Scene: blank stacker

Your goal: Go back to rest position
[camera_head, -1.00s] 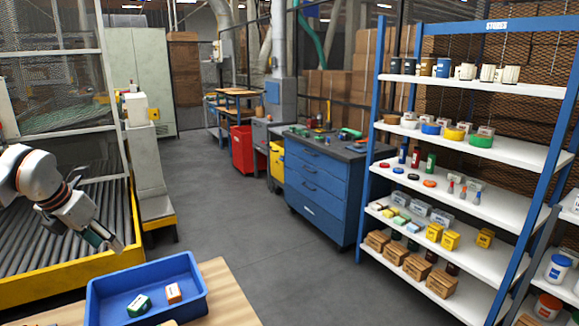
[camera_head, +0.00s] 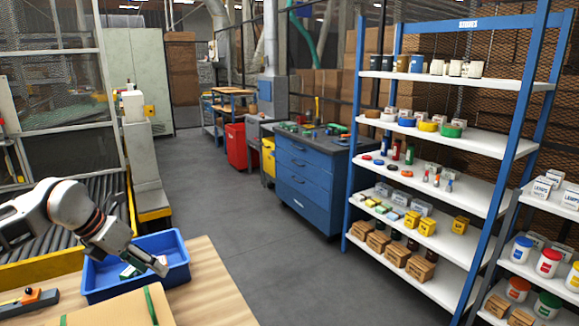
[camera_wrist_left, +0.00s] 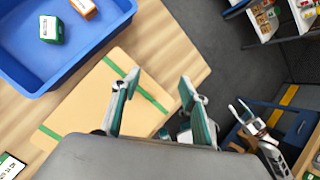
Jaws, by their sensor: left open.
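My left gripper (camera_head: 160,267) is in front of the right part of a blue bin (camera_head: 180,272) in the head view, pointing down and right. In the left wrist view its two fingers (camera_wrist_left: 160,78) stand apart with nothing between them, above a cardboard box with green straps (camera_wrist_left: 100,95).
The blue bin holds a green-and-white box (camera_wrist_left: 51,29) and an orange-and-white box (camera_wrist_left: 84,7). The wooden table (camera_head: 208,287) also carries the cardboard box (camera_head: 115,309). A blue drawer cabinet (camera_head: 305,185) and stocked shelves (camera_head: 490,140) stand right, beyond open floor.

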